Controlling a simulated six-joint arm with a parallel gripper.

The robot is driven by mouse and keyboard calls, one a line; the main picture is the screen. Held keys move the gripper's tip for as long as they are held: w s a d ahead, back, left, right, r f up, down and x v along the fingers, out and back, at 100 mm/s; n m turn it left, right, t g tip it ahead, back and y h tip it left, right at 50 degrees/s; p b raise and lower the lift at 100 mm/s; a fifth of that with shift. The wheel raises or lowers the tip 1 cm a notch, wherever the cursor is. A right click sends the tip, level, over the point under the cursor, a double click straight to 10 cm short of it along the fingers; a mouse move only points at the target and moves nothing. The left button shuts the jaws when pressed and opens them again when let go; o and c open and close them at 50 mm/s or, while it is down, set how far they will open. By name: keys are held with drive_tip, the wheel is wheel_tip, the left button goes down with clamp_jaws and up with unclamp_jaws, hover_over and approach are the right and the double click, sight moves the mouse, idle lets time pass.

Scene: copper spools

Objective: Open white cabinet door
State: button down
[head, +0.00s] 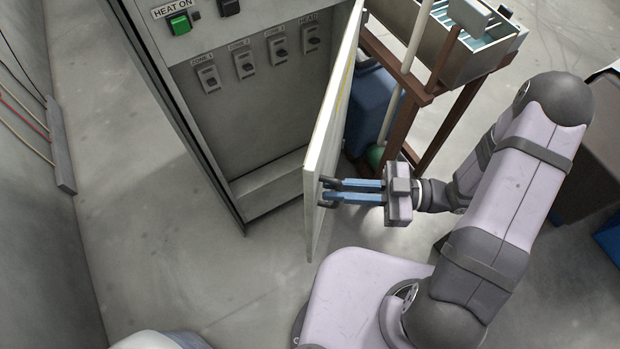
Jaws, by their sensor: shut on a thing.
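The white cabinet door (333,115) stands swung well out from the cabinet (150,62), its edge turned toward the camera. The cabinet's inside shows, with several switches and a green lit-style button. My gripper (328,190) comes from the right, with its two blue fingers shut on the dark door handle (325,204) near the lower part of the door. The fingers hide part of the handle.
A brown wooden rack (398,105) with a grey tray (468,55) stands close behind the door, with a blue bin (372,103) beside it. A wall with cables (30,110) is at left. Grey floor (185,240) in front of the cabinet is clear.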

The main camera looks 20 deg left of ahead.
drive_tip(key=w+d+b, duration=0.1)
drive_tip(key=w+d, duration=0.3)
drive_tip(key=d, duration=0.6)
drive_tip(key=w+d+b, duration=0.2)
drive_tip(key=w+d, duration=0.2)
drive_tip(key=d, duration=0.7)
drive_tip(key=shift+w+d, duration=0.2)
drive_tip(key=shift+w, duration=0.15)
drive_tip(key=c, duration=1.8)
unclamp_jaws()
drive_tip(key=shift+r, duration=0.1)
drive_tip(key=shift+r+p, duration=2.15)
drive_tip(key=shift+r, duration=2.8)
